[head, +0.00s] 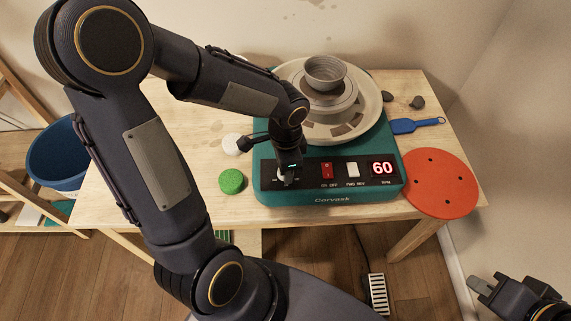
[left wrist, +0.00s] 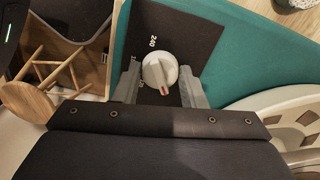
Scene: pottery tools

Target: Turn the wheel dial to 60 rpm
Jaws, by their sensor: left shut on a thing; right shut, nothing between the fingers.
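The pottery wheel (head: 330,198) is a teal box with a black front panel on the wooden table. Its red display (head: 383,168) reads 60. The white wheel dial (left wrist: 160,70) shows between the fingers of my left gripper (left wrist: 158,80) in the left wrist view, with its red mark toward the bottom of the picture. In the head view my left gripper (head: 286,176) points down at the panel's left end and mostly hides the dial. It is shut on the dial. My right gripper (head: 482,284) is shut and empty at the lower right, away from the table.
A grey clay bowl (head: 325,72) stands on the wheel head. A red switch (head: 327,170) and a white switch (head: 352,169) are right of the dial. A green sponge (head: 232,181) lies left, an orange disc (head: 440,183) right. A blue tool (head: 403,126) lies behind the disc.

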